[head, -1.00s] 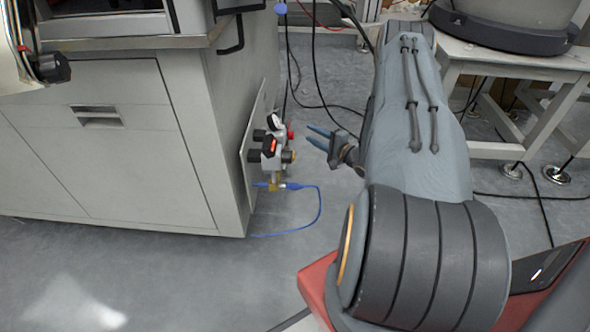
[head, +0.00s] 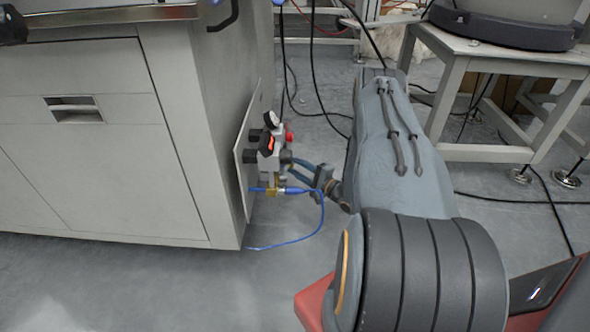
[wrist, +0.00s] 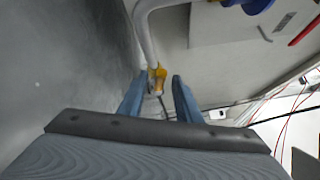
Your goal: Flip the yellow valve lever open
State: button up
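The valve assembly (head: 268,150) sits on a pale panel on the cabinet's side. It has dark knobs, a gauge, a red part and a brass-yellow piece (head: 272,186) low down near a blue hose. My gripper (head: 294,170) is just right of the assembly, its blue fingers reaching to it and partly hidden behind it. In the wrist view my gripper (wrist: 158,86) has its two blue fingers apart. A yellow lever-like piece (wrist: 157,77) at the end of a pale pipe shows between the fingertips, nearer the left one. I cannot tell whether they touch.
The grey cabinet (head: 100,180) fills the left. The blue hose (head: 318,222) loops below the valve to the floor. A pale bench (head: 490,70) stands at the right back, with black cables on the floor. The floor in front of the cabinet is clear.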

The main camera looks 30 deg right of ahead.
jog(key=shift+w+a, duration=0.1)
jog(key=shift+w, duration=0.2)
grip_shut()
jog(key=shift+f+n+t+y+b, duration=0.3)
jog(key=shift+f+n+t+b, duration=0.3)
jog(key=shift+n+t+b, duration=0.45)
grip_release()
jog(key=shift+p, duration=0.3)
